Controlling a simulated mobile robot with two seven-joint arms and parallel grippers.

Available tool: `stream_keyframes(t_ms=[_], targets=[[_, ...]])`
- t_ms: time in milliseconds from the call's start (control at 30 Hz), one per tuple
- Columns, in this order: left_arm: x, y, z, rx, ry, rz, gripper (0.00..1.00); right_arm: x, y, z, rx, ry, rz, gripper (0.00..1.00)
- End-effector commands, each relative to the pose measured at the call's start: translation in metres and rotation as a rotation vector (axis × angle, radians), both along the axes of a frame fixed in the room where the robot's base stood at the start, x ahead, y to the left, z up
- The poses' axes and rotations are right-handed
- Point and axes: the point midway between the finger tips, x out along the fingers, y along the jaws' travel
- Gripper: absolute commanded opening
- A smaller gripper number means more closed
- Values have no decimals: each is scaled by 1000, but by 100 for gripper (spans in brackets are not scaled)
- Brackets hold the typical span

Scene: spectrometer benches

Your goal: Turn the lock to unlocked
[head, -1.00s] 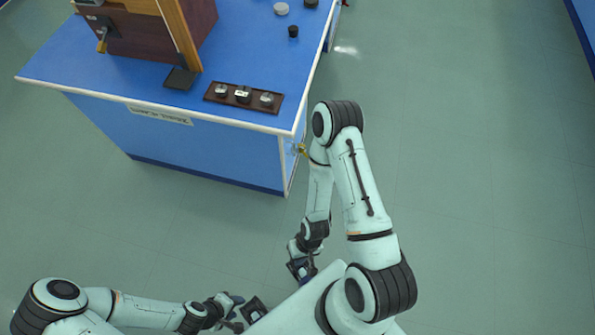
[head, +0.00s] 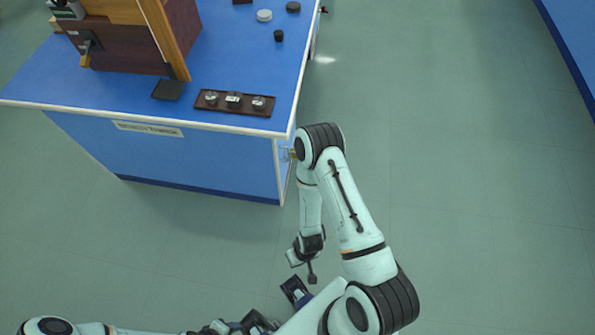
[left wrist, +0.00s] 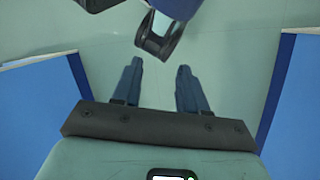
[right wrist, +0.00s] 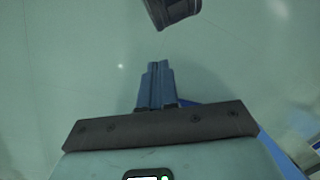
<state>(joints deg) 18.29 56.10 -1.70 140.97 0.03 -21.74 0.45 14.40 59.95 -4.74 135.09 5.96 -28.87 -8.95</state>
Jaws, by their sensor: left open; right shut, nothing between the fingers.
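On the blue bench, a dark wooden cabinet (head: 125,45) has a lever with a yellow tip (head: 86,60) on its front face. A small yellow fitting (head: 292,154) shows at the bench's right side, partly hidden by my right elbow. I cannot tell which of these is the lock. My right gripper (right wrist: 157,65) is shut and empty, low over the floor in front of the bench. My left gripper (left wrist: 160,65) is open and empty, near the bottom of the head view. Both are well away from the cabinet and the fitting.
A brown tray (head: 222,109) with several round pieces lies near the front edge of the blue bench (head: 235,75). A black pad (head: 168,90) and small round pucks (head: 264,15) lie on top. Floor (head: 440,150) is clear to the right. Another blue bench (head: 570,40) stands far right.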

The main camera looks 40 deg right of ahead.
Motion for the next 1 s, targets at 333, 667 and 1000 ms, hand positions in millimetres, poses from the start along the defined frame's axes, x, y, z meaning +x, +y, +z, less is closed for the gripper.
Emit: stream_keyframes(t_ms=[333, 667, 1000], targets=[[-18, 51, -167, 99, 52, 85, 43, 148, -158, -192, -824, -386, 439, 0], [-12, 54, -256, 124, 66, 104, 43, 265, -186, -201, -1591, -485, 764, 0], [-11, 55, -262, 128, 64, 108, 43, 279, -181, -185, -1739, -475, 792, 0]])
